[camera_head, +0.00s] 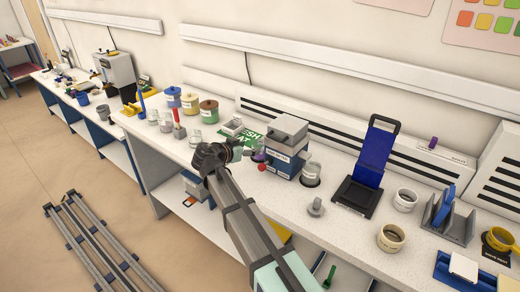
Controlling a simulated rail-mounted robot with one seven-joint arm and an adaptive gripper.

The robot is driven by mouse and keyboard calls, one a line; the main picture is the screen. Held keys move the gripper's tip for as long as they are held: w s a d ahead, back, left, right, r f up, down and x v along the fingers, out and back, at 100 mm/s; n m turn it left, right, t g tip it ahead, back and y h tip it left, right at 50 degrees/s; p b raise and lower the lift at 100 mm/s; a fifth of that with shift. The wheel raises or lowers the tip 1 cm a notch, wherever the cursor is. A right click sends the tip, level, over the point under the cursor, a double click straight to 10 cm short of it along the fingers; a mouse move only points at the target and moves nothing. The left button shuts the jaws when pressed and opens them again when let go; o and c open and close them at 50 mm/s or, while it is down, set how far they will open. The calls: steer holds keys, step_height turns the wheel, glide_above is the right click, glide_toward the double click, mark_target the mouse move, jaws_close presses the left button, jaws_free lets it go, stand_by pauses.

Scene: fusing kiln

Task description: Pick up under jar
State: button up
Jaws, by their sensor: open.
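I cannot tell which jar the task names. Three lidded jars, blue (174,98), yellow (190,103) and green (209,112), stand in a row at the back of the white counter. Small clear jars stand in front of them, one of them (166,124) near the blue jar and another (195,140) close to my gripper. A further clear jar (310,174) with grey contents stands right of the grey-and-blue box. My gripper (232,150) is dark and over the counter's front part, left of that box. Its jaws are small here and look empty; my arm hides the counter edge below it.
A grey-and-blue box (286,146), a small red ball (262,167) and a green sign (248,138) are close to my gripper. A blue panel stand (368,165), tape rolls (391,238) and a grey rack (448,220) stand right. Floor rails (95,245) lie left.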

mark_target(260, 145)
steer(key=x, duration=0.3)
steer(key=shift+w+d+f+p, duration=0.1)
steer(key=shift+p, duration=0.25)
steer(key=shift+w+d+p, duration=0.2)
steer(key=shift+w+p, duration=0.2)
steer(key=shift+w, duration=0.05)
steer(key=p+x, duration=0.1)
steer(key=x, duration=0.2)
steer(key=shift+w+d+f+p, duration=0.1)
steer(key=shift+w+f+p, duration=0.1)
steer(key=shift+p, duration=0.2)
steer(key=shift+w+d+f, duration=0.2)
steer(key=shift+w, duration=0.1)
steer(key=c, duration=0.9)
